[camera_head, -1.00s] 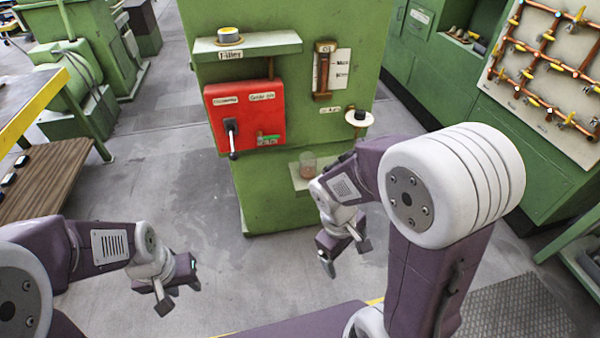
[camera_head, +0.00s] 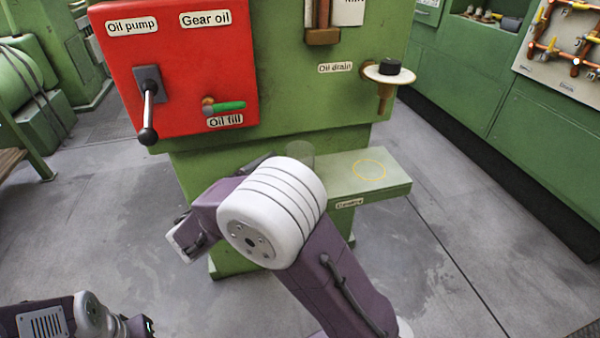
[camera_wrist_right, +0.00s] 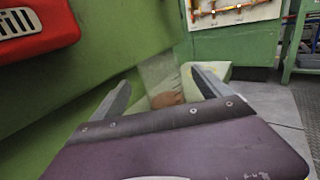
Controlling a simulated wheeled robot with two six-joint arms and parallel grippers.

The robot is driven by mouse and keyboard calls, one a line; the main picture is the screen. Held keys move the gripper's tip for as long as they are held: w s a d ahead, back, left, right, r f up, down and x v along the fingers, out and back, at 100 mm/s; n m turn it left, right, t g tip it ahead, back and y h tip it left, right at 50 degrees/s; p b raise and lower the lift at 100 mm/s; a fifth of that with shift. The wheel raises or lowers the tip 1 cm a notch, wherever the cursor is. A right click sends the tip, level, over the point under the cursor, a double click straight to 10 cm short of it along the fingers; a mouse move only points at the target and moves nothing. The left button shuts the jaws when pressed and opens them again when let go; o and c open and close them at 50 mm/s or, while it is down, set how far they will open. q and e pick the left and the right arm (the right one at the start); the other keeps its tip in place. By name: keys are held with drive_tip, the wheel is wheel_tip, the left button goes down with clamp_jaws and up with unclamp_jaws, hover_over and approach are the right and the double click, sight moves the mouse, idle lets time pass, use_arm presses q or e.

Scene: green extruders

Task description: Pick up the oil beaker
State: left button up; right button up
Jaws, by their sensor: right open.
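The oil beaker (camera_head: 300,150) is a clear glass; only its upper part shows in the head view, above my right arm. In the right wrist view the beaker (camera_wrist_right: 158,72) stands ahead, with brownish oil low in it, seen between the two fingers of my right gripper (camera_wrist_right: 160,80). Those fingers are apart and the right gripper is open. Whether they reach around the glass or stop short of it, I cannot tell. In the head view the right gripper is hidden behind its own arm. My left gripper (camera_head: 142,326) is cut off at the lower left edge.
The beaker is by the left part of a green shelf (camera_head: 395,188) on the machine; a yellow ring marks its bare right part. A red panel (camera_head: 185,75) with a black lever (camera_head: 148,110) is above left. The oil drain (camera_head: 388,75) sticks out above the shelf.

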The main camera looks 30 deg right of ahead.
sight(309, 149)
drive_tip(key=b+x, duration=0.2)
drive_tip(key=x, duration=0.1)
drive_tip(key=shift+d+f, duration=0.1)
drive_tip(key=shift+d, duration=0.1)
drive_tip(key=b+x, duration=0.4)
drive_tip(key=x, duration=0.1)
drive_tip(key=shift+r, duration=0.35)
drive_tip(key=c, duration=1.6)
